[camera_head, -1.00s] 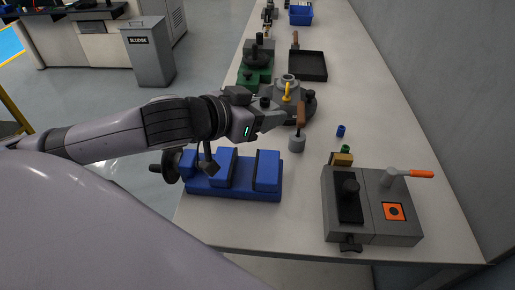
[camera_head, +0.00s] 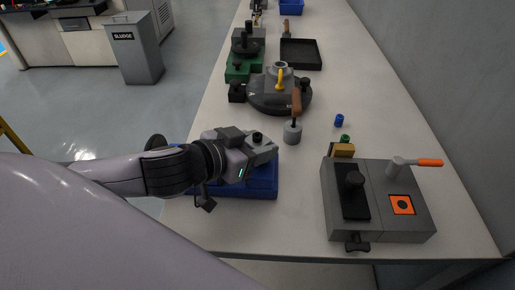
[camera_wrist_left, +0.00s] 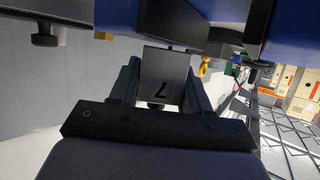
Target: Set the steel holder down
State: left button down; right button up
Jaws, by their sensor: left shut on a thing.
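The steel holder (camera_wrist_left: 162,75) is a grey block with a dark mark on its face. In the left wrist view it sits between the two fingers of my left gripper (camera_wrist_left: 162,92), which is shut on it. In the head view my left gripper (camera_head: 266,150) is above the blue vise (camera_head: 262,181) and covers much of it. The holder is hard to make out there. In the wrist view the vise's blue and dark jaws (camera_wrist_left: 172,22) are close beyond the holder; I cannot tell whether they touch. My right gripper is not in view.
A grey fixture block with an orange-tipped lever (camera_head: 428,162) stands at the right. A wooden-handled tool (camera_head: 293,132) and a round dark machine (camera_head: 279,95) stand behind the vise. The bench (camera_head: 300,210) between vise and fixture is clear.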

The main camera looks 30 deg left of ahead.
pick_arm(q)
jog(key=shift+w, duration=0.1)
jog(key=shift+f, duration=0.15)
jog(key=c, duration=0.5)
grip_release()
jog(key=shift+f, duration=0.1)
